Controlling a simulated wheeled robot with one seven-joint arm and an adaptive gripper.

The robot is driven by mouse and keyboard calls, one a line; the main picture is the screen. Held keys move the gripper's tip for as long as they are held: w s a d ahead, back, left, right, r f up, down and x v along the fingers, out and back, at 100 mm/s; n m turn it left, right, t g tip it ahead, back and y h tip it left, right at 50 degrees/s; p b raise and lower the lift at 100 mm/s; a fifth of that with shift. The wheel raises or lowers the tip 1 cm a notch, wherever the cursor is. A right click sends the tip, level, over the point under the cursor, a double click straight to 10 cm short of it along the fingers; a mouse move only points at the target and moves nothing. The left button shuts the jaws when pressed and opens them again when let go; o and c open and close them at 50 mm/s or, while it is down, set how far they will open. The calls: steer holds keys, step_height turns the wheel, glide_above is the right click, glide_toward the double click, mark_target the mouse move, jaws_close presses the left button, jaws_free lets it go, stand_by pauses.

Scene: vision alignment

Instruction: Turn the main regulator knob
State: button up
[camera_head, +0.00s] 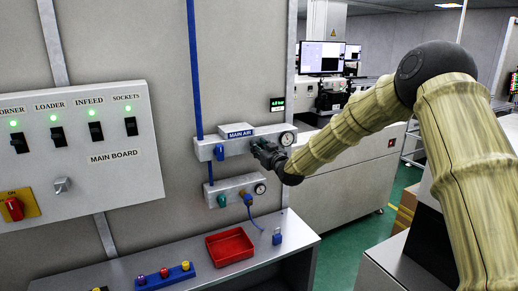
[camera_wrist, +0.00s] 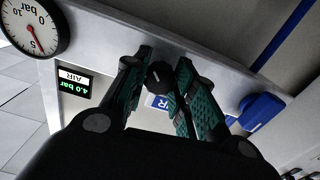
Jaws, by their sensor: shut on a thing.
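The main regulator knob (camera_wrist: 158,76) is small, black and round, and sits on the face of the MAIN AIR panel (camera_head: 206,147). In the wrist view it lies between the two teal-padded fingers of my gripper (camera_wrist: 163,66), which are shut on it. In the head view my gripper (camera_head: 262,150) reaches the panel from the right and hides the knob. The main pressure gauge (camera_head: 287,138) is at the panel's right end and also shows at the wrist view's top left (camera_wrist: 30,25). A green digital display (camera_wrist: 73,85) reads 4.0 bar.
A blue valve handle (camera_head: 219,152) is left of my gripper. A lower panel (camera_head: 212,190) carries a teal knob (camera_head: 222,200) and a small gauge (camera_head: 260,189). Below is a bench with a red tray (camera_head: 230,260). The switch board (camera_head: 120,180) is at left.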

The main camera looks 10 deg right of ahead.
steer(key=shift+f+m+b, duration=0.15)
steer(key=shift+m+b, duration=0.35)
steer(key=shift+b, duration=0.1)
steer(key=shift+m+b, duration=7.45)
steer(key=shift+m, duration=0.35)
steer(key=o, duration=1)
steer(key=shift+o, duration=0.2)
steer(key=shift+s, duration=0.1)
